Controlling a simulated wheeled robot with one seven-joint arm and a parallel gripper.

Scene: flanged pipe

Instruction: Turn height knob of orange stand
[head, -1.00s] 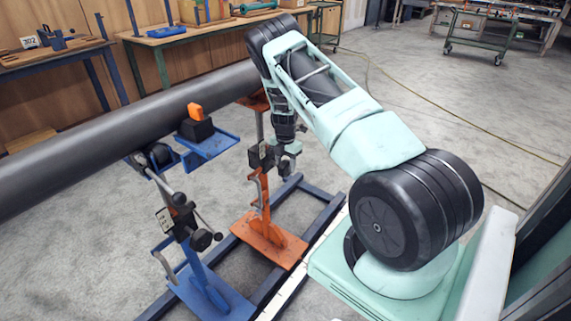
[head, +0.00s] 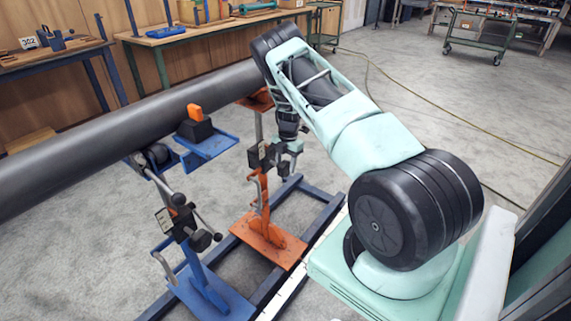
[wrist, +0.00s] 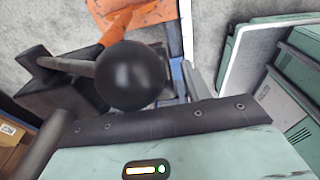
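The orange stand (head: 268,243) stands on the floor frame under the far part of the pipe, its post rising from an orange base. Its dark clamp block and handles sit halfway up the post. My gripper (head: 286,163) is beside this block, just to its right in the head view. In the wrist view a round black knob (wrist: 131,75) on a grey rod is close to the camera, with the stand's orange base (wrist: 140,18) below it. A dark bolted edge of my gripper lies close to the knob. Contact and the finger gap cannot be made out.
A large grey pipe (head: 110,118) runs across the left. A blue stand (head: 212,290) with its own black knobs stands nearer, left of the orange one. A dark blue floor frame (head: 318,193) lies under both stands. Workbenches (head: 205,30) line the back wall; open floor lies right.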

